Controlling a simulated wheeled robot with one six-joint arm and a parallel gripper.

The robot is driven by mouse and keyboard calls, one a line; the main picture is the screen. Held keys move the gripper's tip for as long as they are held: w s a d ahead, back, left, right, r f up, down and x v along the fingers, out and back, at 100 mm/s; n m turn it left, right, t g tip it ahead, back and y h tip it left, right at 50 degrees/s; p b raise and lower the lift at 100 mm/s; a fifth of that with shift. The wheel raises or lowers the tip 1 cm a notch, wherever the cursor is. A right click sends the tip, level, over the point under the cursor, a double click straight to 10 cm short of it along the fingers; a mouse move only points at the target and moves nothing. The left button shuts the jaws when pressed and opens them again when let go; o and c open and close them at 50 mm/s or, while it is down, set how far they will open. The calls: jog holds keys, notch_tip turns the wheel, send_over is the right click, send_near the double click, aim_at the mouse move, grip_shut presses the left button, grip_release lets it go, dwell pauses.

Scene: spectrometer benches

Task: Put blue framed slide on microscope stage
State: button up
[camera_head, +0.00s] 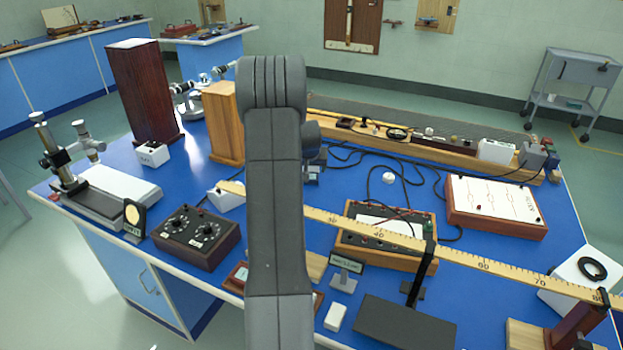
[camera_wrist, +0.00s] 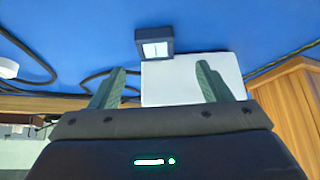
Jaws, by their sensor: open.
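In the wrist view, a small square slide with a dark blue frame and a pale centre (camera_wrist: 154,49) lies at the edge of a white block (camera_wrist: 190,85). My gripper (camera_wrist: 162,70) is open, its two green fingers spread apart, with the white block showing between them. The framed slide is beyond the fingertips, and nothing is held. A microscope-like instrument with a metal column (camera_head: 62,160) stands at the left end of the blue bench, beside a pale flat plate (camera_head: 125,185).
A tall dark wooden box (camera_head: 140,90) and a lighter wooden block (camera_head: 222,125) stand near the back left. A dark control box (camera_head: 196,236) is at the front. A long ruler (camera_head: 465,262) crosses the right side. Black cables (camera_wrist: 85,82) lie around the work area.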

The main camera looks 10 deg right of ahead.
aim_at(312, 176)
jog(key=shift+s+d+p+x, duration=0.15)
jog(key=shift+p+x, duration=0.15)
jog(key=shift+x, duration=1.15)
jog(key=shift+s+d+p+x, duration=0.1)
jog(key=shift+p+x, duration=0.2)
jog(key=shift+x, duration=1.2)
jog(key=shift+c, duration=0.4)
jog(key=shift+a, duration=0.1)
jog(key=c, duration=1.1)
jog(key=shift+o, duration=0.2)
